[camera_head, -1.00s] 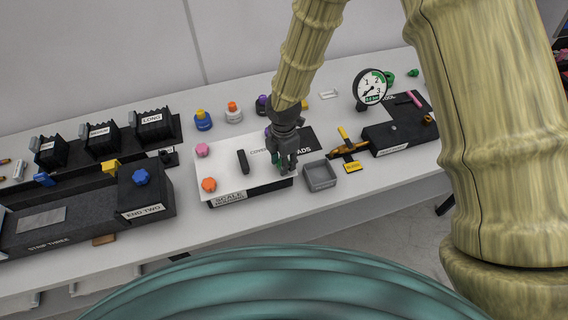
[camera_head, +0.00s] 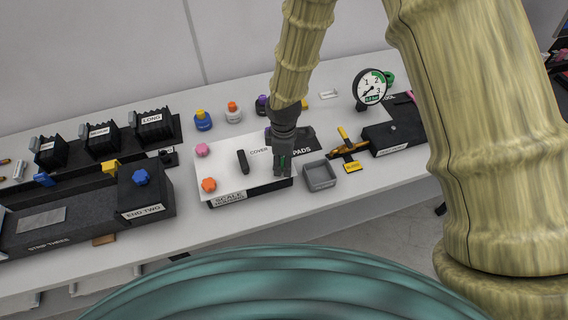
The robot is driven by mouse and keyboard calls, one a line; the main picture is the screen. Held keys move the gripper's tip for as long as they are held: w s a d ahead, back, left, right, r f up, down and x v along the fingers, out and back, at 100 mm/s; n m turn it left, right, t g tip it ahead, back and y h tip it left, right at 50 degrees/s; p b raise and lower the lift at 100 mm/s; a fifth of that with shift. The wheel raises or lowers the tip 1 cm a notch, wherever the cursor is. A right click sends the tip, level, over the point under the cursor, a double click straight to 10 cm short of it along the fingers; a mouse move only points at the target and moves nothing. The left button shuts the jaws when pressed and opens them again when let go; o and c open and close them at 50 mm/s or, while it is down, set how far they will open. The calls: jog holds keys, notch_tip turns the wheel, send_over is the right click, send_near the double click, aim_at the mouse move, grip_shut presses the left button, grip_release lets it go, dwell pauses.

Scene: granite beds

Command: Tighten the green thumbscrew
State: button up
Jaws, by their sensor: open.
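The white cover plate (camera_head: 228,168) lies on a dark block labelled as a scale. A pink thumbscrew (camera_head: 202,150) and an orange thumbscrew (camera_head: 208,185) stand at its left corners. My gripper (camera_head: 282,173) points down over the plate's front right corner, with its jaws open. A small bit of green (camera_head: 281,161), apparently the green thumbscrew, shows at the fingers. The fingers hide most of it, so I cannot tell whether they touch it or how it sits.
A grey open tray (camera_head: 320,176) stands just right of my gripper. A black handle (camera_head: 242,161) rises from the plate. A gauge (camera_head: 370,88) and coloured bottles (camera_head: 203,120) stand behind. The block labelled END TWO (camera_head: 145,195) is at left.

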jog(key=shift+r+p, duration=1.75)
jog(key=shift+r, duration=1.3)
notch_tip(320, 180, up, 12)
jog(key=s+d+f+m+y, duration=0.1)
jog(key=s+d+f+m, duration=0.2)
jog(key=f, duration=0.4)
jog(key=s+d+f+m+y, duration=0.1)
jog(key=s+d+f+m, duration=0.2)
jog(key=f, duration=0.4)
jog(key=s+d+f+m+h, duration=0.1)
jog(key=s+d+f+m, duration=0.4)
jog(key=s, duration=0.3)
jog(key=s+d+f+m, duration=0.3)
jog(key=s+d+f, duration=0.3)
jog(key=s, duration=0.2)
jog(key=s+d+f+m+h, duration=0.1)
jog(key=s+d+f+m, duration=0.2)
jog(key=s+d+f, duration=0.4)
notch_tip(320, 180, down, 13)
jog(key=a+b, duration=0.1)
jog(key=b, duration=1.4)
jog(key=shift+s+a+f, duration=0.15)
jog(key=shift+s+a, duration=0.05)
jog(key=shift+s, duration=0.15)
